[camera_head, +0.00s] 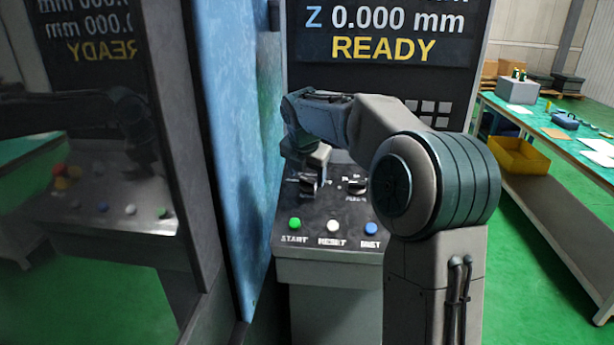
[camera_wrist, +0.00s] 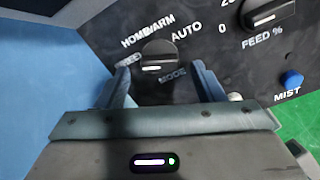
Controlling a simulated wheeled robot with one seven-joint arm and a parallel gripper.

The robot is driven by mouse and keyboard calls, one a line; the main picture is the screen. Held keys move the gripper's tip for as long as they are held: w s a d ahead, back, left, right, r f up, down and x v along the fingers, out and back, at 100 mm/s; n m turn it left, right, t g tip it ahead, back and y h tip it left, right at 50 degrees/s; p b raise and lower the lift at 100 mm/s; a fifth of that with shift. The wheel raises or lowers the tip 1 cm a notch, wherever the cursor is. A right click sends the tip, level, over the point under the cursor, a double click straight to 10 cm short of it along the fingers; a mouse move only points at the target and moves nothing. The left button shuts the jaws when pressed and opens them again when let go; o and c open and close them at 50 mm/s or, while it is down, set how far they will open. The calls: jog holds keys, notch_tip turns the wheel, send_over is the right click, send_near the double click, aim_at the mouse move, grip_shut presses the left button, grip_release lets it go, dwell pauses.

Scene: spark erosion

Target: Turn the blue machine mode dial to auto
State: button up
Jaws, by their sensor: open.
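The mode dial (camera_wrist: 158,55) is a dark, nearly black knob with a white mark on its near side; I see no blue on it. It sits on the dark panel with HOME, WARM and AUTO lettered above it and MODE below; AUTO is to its upper right. My gripper (camera_wrist: 161,76) is open, with one blue-grey finger at the dial's lower left and one at its lower right. I cannot tell whether they touch it. In the head view the dial (camera_head: 308,186) shows just below my gripper (camera_head: 311,165).
A feed dial (camera_head: 355,186) is right of the mode dial. Green start (camera_head: 294,224), white reset (camera_head: 333,226) and blue mist (camera_head: 371,228) buttons line the panel's front. A blue machine wall (camera_head: 232,130) stands close on the left. The screen (camera_head: 385,35) reads READY.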

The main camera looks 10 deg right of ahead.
jog(key=shift+x, duration=0.8)
jog(key=c, duration=1)
